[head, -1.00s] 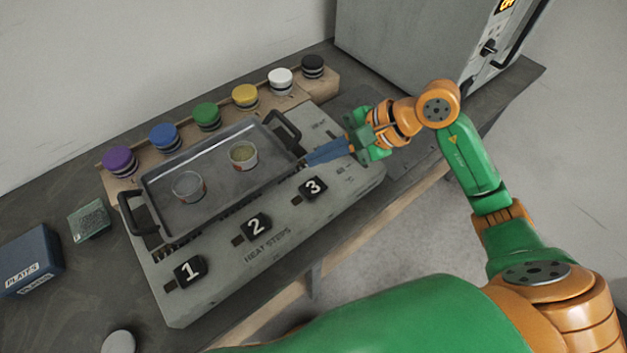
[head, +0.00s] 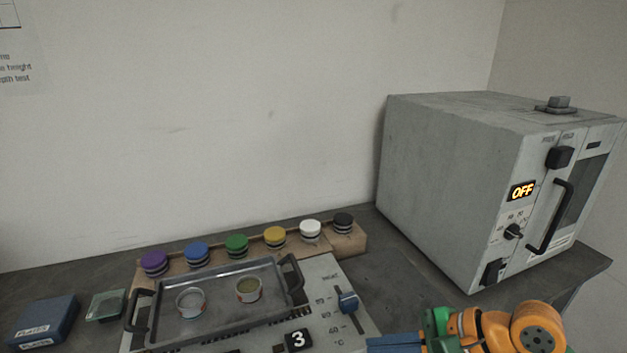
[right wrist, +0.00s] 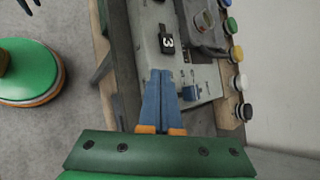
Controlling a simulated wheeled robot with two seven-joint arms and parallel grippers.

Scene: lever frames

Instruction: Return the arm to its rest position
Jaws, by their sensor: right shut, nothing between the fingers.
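My right gripper (head: 385,344) shows at the bottom edge of the head view, low at the front right of the heater with its tray. In the right wrist view its two blue fingers (right wrist: 160,72) are together with nothing between them. They are over the heater's panel, near the blue slider knob (right wrist: 190,92), which they do not appear to hold. The orange and green right arm (head: 500,328) is cut off by the bottom of the head view. My left gripper is not clearly in either view.
The heater (head: 330,270) carries a grey tray (head: 215,286) with two small cups. Coloured-lid jars stand behind on a wooden rack (head: 352,241). A grey oven (head: 450,190) reading OFF stands at the right. A blue PLATES box (head: 45,318) is at the left.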

